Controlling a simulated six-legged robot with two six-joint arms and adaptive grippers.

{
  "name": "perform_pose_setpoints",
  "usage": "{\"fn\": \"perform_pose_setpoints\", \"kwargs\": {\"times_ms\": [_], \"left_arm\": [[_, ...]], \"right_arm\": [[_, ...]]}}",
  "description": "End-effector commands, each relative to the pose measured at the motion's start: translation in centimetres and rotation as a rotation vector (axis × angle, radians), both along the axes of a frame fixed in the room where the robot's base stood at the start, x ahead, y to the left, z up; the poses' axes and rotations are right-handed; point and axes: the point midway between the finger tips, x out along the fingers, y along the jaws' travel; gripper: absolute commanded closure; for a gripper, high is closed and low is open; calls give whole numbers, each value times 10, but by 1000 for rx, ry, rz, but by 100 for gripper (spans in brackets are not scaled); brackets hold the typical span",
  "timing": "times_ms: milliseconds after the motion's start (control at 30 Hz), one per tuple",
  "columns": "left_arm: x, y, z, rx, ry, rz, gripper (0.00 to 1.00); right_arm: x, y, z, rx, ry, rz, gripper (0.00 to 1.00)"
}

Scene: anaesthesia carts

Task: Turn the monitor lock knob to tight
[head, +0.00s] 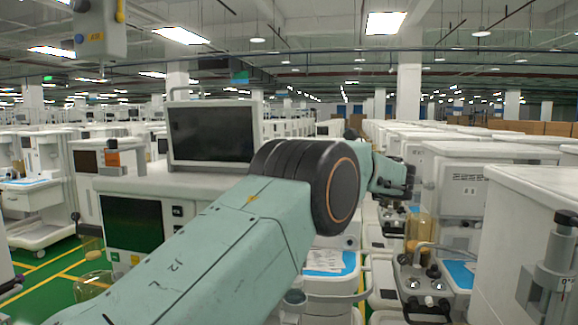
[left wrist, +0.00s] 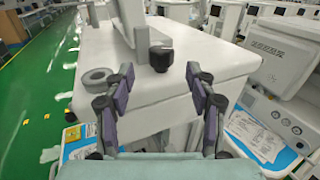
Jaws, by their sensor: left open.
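A black knob (left wrist: 161,58) sits at the foot of a pale upright post (left wrist: 141,30) on the white cart top (left wrist: 205,62) in the left wrist view. My left gripper (left wrist: 158,76) is open, with one finger left and one right of the knob in the picture. The fingers are apart from the knob and nothing is between them. In the head view my left arm crosses the middle, and the gripper (head: 405,178) is small and partly hidden behind it. I cannot make out the knob's marks or setting. My right gripper is not in view.
A grey ring-shaped part (left wrist: 97,78) lies on the cart top left of the knob. A dark monitor (head: 212,133) stands on a cart at left in the head view. White carts (head: 455,190) crowd the right. Green floor (left wrist: 38,110) is open at left in the wrist view.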

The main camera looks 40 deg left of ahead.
Motion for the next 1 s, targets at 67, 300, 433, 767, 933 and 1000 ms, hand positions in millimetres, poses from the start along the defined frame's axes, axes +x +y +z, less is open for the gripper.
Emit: {"fn": "perform_pose_setpoints", "kwargs": {"times_ms": [67,300,433,767,933,1000], "left_arm": [[-2,14,2,-1,1,3,44],[-3,42,1,-1,0,1,44],[-4,47,1,0,-1,-1,44],[-4,47,0,0,-1,-1,52],[-4,47,0,0,-1,-1,66],[-4,47,0,0,-1,-1,72]], "right_arm": [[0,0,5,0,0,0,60],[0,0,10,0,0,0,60],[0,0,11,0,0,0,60],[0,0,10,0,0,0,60],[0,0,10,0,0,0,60],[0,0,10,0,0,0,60]]}}
